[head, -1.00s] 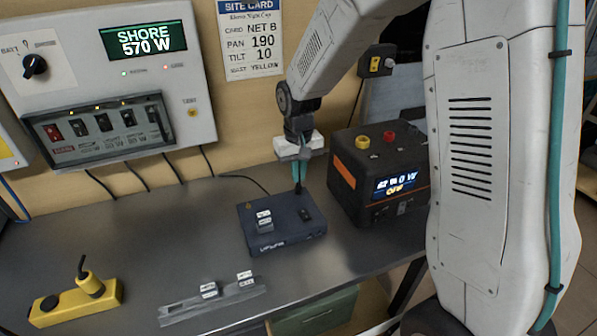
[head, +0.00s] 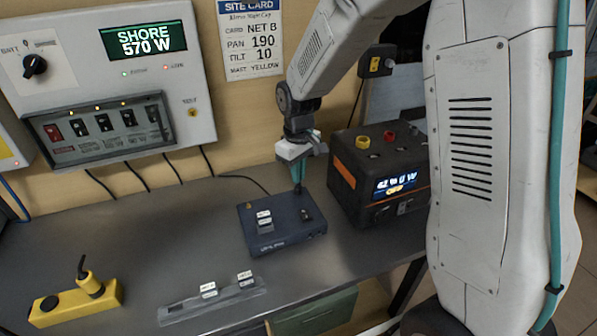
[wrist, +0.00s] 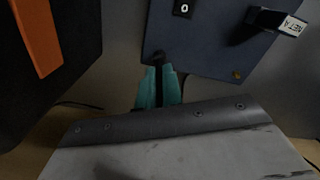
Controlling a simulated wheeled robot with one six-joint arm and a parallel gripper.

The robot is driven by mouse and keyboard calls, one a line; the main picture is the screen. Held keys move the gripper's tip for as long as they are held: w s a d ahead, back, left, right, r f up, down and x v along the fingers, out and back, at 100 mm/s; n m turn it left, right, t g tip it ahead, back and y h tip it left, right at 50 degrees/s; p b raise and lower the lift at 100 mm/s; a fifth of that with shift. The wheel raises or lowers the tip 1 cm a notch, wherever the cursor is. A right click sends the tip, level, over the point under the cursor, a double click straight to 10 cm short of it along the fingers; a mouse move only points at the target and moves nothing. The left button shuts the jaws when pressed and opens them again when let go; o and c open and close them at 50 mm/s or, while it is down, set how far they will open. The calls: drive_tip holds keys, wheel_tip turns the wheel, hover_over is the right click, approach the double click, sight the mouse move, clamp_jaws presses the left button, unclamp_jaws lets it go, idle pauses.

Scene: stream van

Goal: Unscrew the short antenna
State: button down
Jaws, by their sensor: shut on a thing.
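The short antenna (wrist: 159,58) is black and stands at the box's back right corner. It is mostly hidden between my fingers; only a dark bit shows at their tips in the head view. My gripper (head: 299,183) points down over that corner, its teal fingers shut on the antenna. In the wrist view the teal fingers (wrist: 160,82) reach to the edge of the box.
A black and orange power unit (head: 375,175) stands close to the right of my gripper. A metal rail (head: 225,302) with small cards lies in front of the box. A yellow block (head: 75,303) with a stubby post is at front left. The bench's left middle is clear.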

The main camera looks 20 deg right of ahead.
drive_tip(key=n, duration=0.4)
drive_tip(key=c, duration=1.6)
unclamp_jaws()
drive_tip(key=m, duration=0.4)
